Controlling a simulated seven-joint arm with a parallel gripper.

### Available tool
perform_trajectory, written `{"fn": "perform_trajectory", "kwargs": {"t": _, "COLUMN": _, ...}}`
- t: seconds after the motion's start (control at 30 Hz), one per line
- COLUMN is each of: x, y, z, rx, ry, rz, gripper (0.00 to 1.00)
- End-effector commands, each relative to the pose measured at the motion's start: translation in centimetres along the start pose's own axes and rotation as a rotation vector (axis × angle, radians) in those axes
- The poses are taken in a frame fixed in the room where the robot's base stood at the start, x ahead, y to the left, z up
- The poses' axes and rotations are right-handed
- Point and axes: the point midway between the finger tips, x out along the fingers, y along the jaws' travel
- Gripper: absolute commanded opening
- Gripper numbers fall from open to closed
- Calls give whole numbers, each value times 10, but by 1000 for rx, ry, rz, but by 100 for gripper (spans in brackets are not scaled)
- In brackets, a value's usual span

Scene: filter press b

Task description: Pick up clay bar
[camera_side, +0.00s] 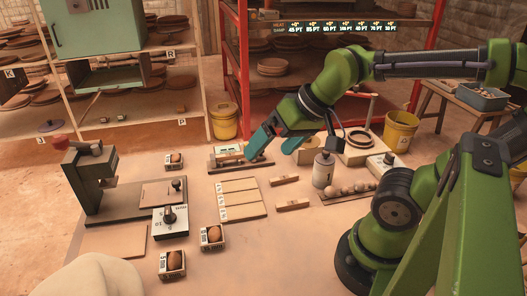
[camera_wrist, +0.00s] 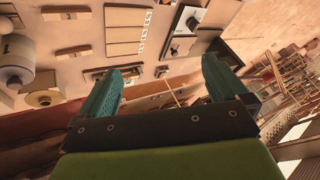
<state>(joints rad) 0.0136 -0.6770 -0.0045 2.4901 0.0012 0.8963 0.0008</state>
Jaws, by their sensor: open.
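Two small pale clay bars lie apart on the table right of the slatted board: the farther bar (camera_side: 284,180) and the nearer bar (camera_side: 291,204). In the wrist view they show at upper left, one bar (camera_wrist: 73,51) below the other (camera_wrist: 67,13). My gripper (camera_side: 277,147) has teal fingers spread apart with nothing held between them. It is above the far part of the table, near a long low tray (camera_side: 240,164).
The slatted board (camera_side: 240,199) with labels lies left of the bars. A white cylinder (camera_side: 323,170) and a row of clay balls (camera_side: 350,190) stand to their right. A dark press (camera_side: 95,180) and small ball boxes (camera_side: 212,236) are at left. The near middle table is clear.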

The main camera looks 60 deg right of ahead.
Motion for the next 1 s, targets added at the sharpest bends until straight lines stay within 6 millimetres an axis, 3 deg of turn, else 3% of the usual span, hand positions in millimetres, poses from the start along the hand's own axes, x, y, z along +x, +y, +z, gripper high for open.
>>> {"fn": "perform_trajectory", "kwargs": {"t": 0.07, "x": -7, "y": -3, "z": 4, "rx": -16, "ry": 28, "rz": -17, "gripper": 98}}
{"fn": "perform_trajectory", "kwargs": {"t": 0.4, "x": -14, "y": -7, "z": 2, "rx": -26, "ry": 49, "rz": -30, "gripper": 49}}
{"fn": "perform_trajectory", "kwargs": {"t": 0.67, "x": -13, "y": -6, "z": 1, "rx": -22, "ry": 48, "rz": -27, "gripper": 48}}
{"fn": "perform_trajectory", "kwargs": {"t": 0.8, "x": 1, "y": 1, "z": -1, "rx": 5, "ry": -3, "rz": 7, "gripper": 48}}
{"fn": "perform_trajectory", "kwargs": {"t": 0.87, "x": 8, "y": 4, "z": -11, "rx": 20, "ry": -25, "rz": 29, "gripper": 48}}
{"fn": "perform_trajectory", "kwargs": {"t": 1.0, "x": 26, "y": 8, "z": -54, "rx": 5, "ry": -97, "rz": 95, "gripper": 48}}
